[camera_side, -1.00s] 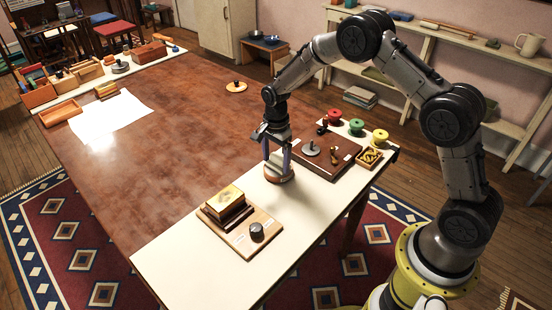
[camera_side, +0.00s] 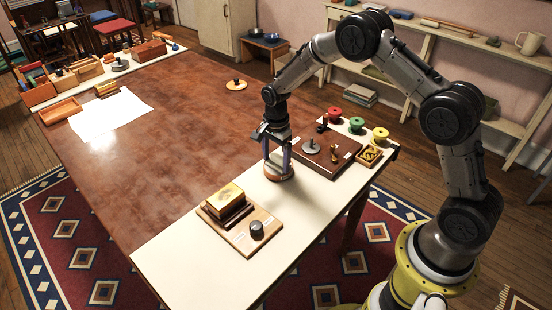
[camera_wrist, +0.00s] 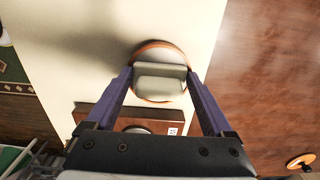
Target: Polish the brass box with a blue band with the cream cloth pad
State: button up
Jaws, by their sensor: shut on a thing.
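A brass box (camera_side: 227,196) sits on a dark stand on a wooden board (camera_side: 240,246), left of my gripper. Its top is gold-yellow; I cannot make out a blue band at this size. My gripper (camera_side: 278,166) points down over the cream strip of the table, right of the box and apart from it. In the wrist view its purple fingers (camera_wrist: 162,80) are shut on the cream pad (camera_wrist: 160,84), by its raised block. The pad is round with an orange-brown rim. It is at or just above the table; I cannot tell whether it touches.
A dark cylinder (camera_side: 257,231) stands on the board beside the box. Behind my gripper is a brown tray (camera_side: 346,161) with small parts, then red (camera_side: 334,114), green (camera_side: 357,125) and yellow (camera_side: 380,135) knobs. The brown tabletop (camera_side: 170,130) to the left is mostly clear.

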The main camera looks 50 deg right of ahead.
aim_at(276, 165)
jog(key=shift+f, duration=0.1)
dwell(0.4)
jog(key=shift+r, duration=3.55)
